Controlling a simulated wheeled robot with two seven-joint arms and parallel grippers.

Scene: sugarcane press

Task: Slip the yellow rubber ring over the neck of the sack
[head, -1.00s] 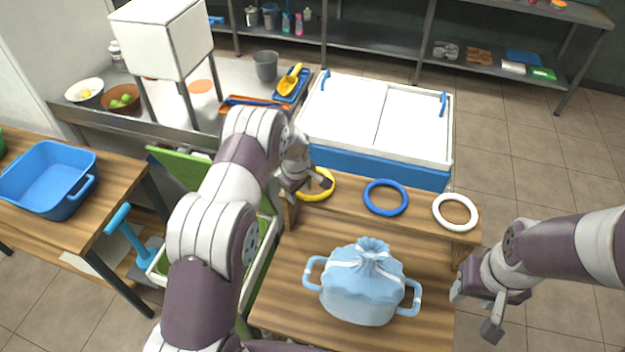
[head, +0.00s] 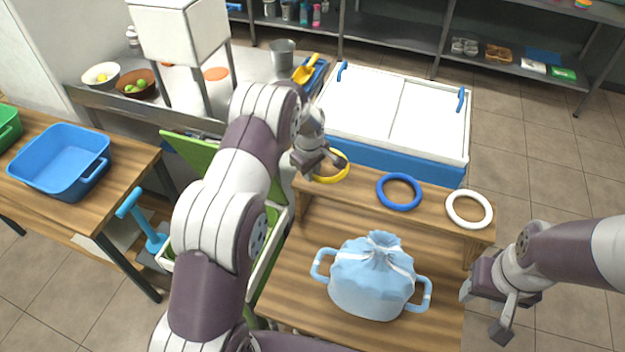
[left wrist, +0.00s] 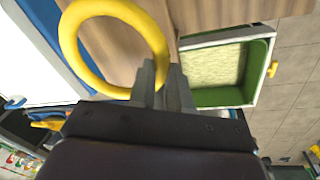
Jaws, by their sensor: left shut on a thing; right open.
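The yellow ring (head: 344,166) is at the left end of the raised wooden shelf. My left gripper (head: 324,166) is shut on its rim; the left wrist view shows the ring (left wrist: 66,36) whole, with the closed fingers (left wrist: 162,80) at its edge. I cannot tell whether the ring still touches the shelf. The light blue sack (head: 370,286) stands upright on the table in front of the shelf, its gathered neck (head: 382,250) tied and pointing up, with a handle on each side. My right gripper (head: 484,314) is open and empty, to the right of the sack.
A blue ring (head: 399,191) and a white ring (head: 468,209) lie on the wooden shelf (head: 434,207). A blue-and-white chest (head: 395,154) stands behind it. A green-lidded bin is left of the table, partly behind my left arm. Bare tabletop (head: 300,287) shows left of the sack.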

